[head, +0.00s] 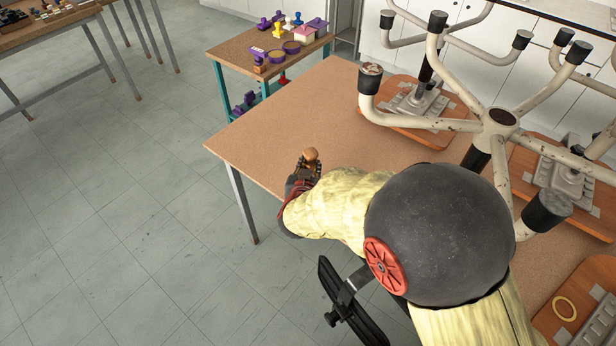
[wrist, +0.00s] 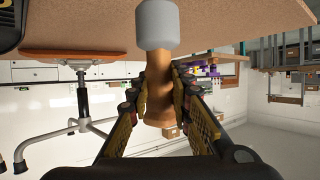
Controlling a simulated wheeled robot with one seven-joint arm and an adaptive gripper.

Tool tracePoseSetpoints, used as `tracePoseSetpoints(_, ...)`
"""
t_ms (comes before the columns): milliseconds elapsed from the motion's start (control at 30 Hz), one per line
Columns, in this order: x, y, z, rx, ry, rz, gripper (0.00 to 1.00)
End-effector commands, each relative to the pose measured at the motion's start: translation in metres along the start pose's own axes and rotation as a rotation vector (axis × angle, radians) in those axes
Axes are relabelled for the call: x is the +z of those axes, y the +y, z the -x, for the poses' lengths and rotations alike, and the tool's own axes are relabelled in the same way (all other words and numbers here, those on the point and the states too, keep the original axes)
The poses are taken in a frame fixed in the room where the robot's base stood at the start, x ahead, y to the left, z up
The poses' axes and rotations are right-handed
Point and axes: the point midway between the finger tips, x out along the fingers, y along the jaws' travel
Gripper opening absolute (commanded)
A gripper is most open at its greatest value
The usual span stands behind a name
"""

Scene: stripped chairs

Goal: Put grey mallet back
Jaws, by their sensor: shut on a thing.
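The mallet shows in the wrist view with a pale grey head (wrist: 156,25) and a turned wooden handle (wrist: 160,65). My gripper (wrist: 160,92) is shut on the handle, with one finger on each side. In the head view my gripper (head: 302,172) is by the left edge of the brown worktable (head: 270,120), and the rounded wooden handle end (head: 311,154) sticks up from it. The mallet's grey head is hidden in the head view. The wrist picture is upside down, and the grey head overlaps the tabletop there. I cannot tell whether they touch.
A small teal-legged cart (head: 230,52) with purple, yellow and pink items stands beyond the table. Upturned chair bases (head: 500,118) on wooden seat boards (head: 408,138) crowd the table's right side. The near-left tabletop is bare. Another bench (head: 50,35) stands far left, with open floor between.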

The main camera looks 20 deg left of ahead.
Motion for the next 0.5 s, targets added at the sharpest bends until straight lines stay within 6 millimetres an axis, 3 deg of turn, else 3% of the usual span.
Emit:
tracePoseSetpoints(267,0.009,-0.007,-0.016,0.0,0.002,-0.001,0.0)
tracePoseSetpoints(500,0.037,-0.008,-0.029,-0.001,0.003,0.001,0.0)
